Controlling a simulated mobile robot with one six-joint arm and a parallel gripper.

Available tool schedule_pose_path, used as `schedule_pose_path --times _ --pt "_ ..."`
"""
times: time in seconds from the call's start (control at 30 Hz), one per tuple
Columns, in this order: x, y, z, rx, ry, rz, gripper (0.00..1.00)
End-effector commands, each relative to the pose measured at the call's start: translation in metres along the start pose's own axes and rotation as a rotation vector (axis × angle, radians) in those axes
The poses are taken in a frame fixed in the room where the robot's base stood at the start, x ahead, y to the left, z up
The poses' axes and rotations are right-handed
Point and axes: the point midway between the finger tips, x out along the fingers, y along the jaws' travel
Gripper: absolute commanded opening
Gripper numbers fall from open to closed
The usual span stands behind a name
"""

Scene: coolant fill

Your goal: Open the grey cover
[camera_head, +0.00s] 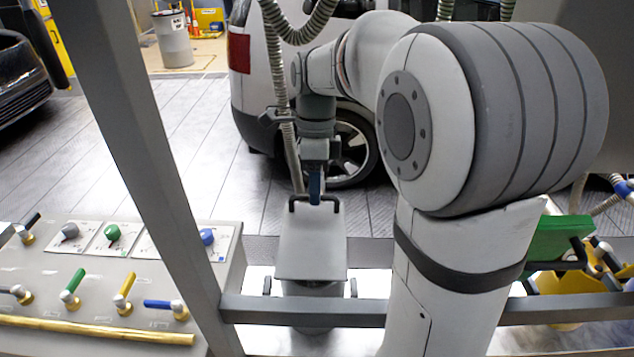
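The grey cover (311,243) is a pale, roughly rectangular panel in the middle of the head view. It has a black bar handle (293,203) at its far edge. Below it shows a grey container (313,317), partly behind a grey rail. I cannot tell whether the cover lies flat or is tilted up. My gripper (315,192) points down at the handle, with its blue-grey tip right at or just above the bar. The fingers are small and seen edge-on, so their gap and any contact with the handle are unclear.
A grey rail (270,311) crosses in front of the container, and a slanted post (150,150) stands left. A control panel (100,268) with coloured levers is at lower left. A green container (557,238) and yellow parts (560,297) are at right. A white vehicle (241,85) stands behind.

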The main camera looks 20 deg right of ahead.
Motion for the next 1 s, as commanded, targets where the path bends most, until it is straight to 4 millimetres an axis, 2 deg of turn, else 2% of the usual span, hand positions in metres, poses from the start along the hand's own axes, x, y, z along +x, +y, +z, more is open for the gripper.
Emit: schedule_pose_path --times 0.17,0.57,1.0 --pt "0.0001 -0.0002 -0.0002 0.0 0.0 0.0 0.33" --pt "-0.0002 -0.0003 -0.0006 0.001 0.0 0.0 0.0" --pt "-0.0005 -0.0011 -0.0033 0.004 0.0 -0.001 0.0"
